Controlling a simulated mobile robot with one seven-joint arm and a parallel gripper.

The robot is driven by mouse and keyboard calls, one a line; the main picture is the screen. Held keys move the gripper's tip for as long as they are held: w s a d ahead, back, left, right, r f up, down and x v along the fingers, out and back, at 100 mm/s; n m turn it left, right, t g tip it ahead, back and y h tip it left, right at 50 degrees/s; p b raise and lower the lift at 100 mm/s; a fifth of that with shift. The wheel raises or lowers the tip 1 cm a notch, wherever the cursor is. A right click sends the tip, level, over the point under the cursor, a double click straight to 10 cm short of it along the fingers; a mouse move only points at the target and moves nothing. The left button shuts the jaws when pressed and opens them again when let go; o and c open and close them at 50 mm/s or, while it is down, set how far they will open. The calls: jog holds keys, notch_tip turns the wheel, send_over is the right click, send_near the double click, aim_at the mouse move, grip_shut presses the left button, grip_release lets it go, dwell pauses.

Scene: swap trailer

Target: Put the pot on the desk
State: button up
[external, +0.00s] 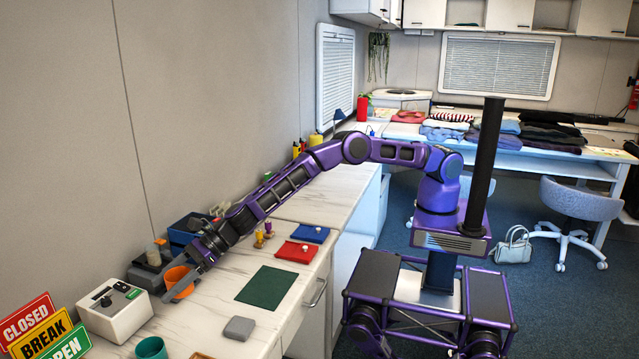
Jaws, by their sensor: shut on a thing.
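The pot, an orange cup-like vessel (178,281), is at the left of the external view, close to the wall side of the white marbled desk (225,304). My gripper (186,284) reaches down to it from the right and is shut on it. The fingers cover part of the pot. I cannot tell whether its base touches the desk or is slightly above it.
A white box with dark knobs (115,309) and a teal cup (151,348) stand nearby. A blue bin (186,231) is behind my gripper. A green mat (267,287), a grey block (239,328) and red (297,251) and blue (309,233) folded cloths lie on the desk.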

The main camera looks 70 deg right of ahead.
jog(key=b, duration=0.4)
send_over(180, 330)
notch_tip(180, 330, down, 6)
jog(key=shift+f, duration=0.15)
jog(key=shift+w+f, duration=0.1)
jog(key=shift+f, duration=2.1)
jog(key=shift+f+b, duration=0.1)
jog(key=shift+b, duration=0.25)
jog(key=shift+f, duration=0.2)
jog(key=o, duration=1.2)
jog(key=shift+r, duration=0.1)
jog(key=shift+o, duration=0.2)
jog(key=shift+r, duration=0.15)
jog(key=shift+r, duration=0.1)
jog(key=shift+b+v, duration=0.4)
jog(key=shift+v, duration=5.6)
